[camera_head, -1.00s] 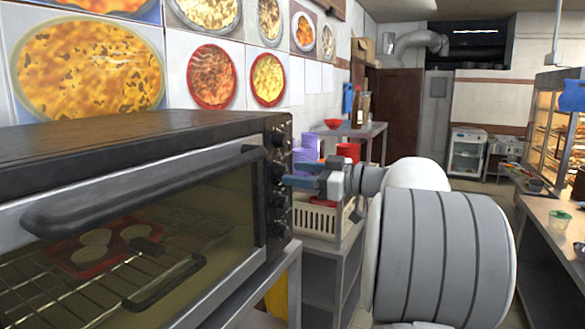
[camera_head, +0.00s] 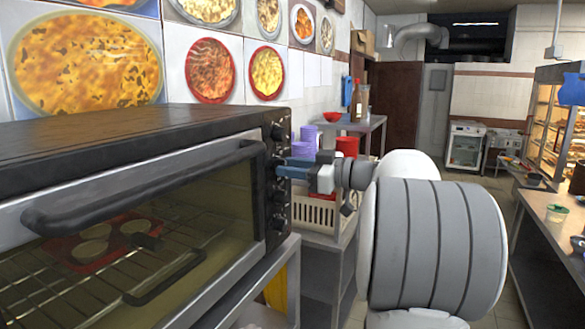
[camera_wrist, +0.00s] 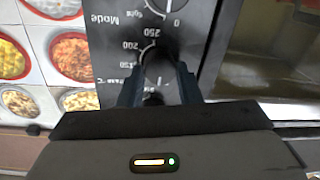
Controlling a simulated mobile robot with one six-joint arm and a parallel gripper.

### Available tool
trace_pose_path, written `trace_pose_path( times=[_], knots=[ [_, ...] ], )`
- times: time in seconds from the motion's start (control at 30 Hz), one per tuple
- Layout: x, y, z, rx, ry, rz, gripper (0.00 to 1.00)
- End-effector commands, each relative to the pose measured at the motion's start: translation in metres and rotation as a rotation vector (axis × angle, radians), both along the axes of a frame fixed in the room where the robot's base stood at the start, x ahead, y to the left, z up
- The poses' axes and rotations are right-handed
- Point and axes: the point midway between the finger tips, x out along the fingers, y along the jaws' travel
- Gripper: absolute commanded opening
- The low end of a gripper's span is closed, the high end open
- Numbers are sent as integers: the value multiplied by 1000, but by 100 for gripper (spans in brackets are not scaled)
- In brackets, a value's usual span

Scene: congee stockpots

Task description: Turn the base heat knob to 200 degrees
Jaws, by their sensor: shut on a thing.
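The oven (camera_head: 120,150) stands at the left in the head view, with a black control panel and a column of dark knobs on its right front. My gripper (camera_head: 284,171) reaches the panel from the right and is shut on one knob. In the wrist view my gripper (camera_wrist: 158,85) has a finger on each side of this dark round base heat knob (camera_wrist: 158,66). The panel is upside down there, with 150, 200 and 250 printed around the knob. The fingers hide part of its dial, and I cannot tell its exact setting.
Another knob (camera_head: 278,132) sits above on the panel, and another (camera_head: 279,222) below. The oven's door handle (camera_head: 140,190) juts out at the left. A cream basket (camera_head: 315,212) and purple cups (camera_head: 303,147) stand behind my gripper. A counter (camera_head: 555,230) runs along the right.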

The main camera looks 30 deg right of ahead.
Motion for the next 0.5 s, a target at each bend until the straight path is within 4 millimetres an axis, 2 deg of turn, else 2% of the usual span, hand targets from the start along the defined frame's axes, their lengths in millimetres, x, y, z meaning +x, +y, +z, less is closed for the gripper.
trace_pose_path(
  times=[0.27, 0.5],
  knots=[
    [0, 0, -2, 21, 16, 1, 8],
    [0, 0, -4, 114, 87, 2, 8]
  ],
)
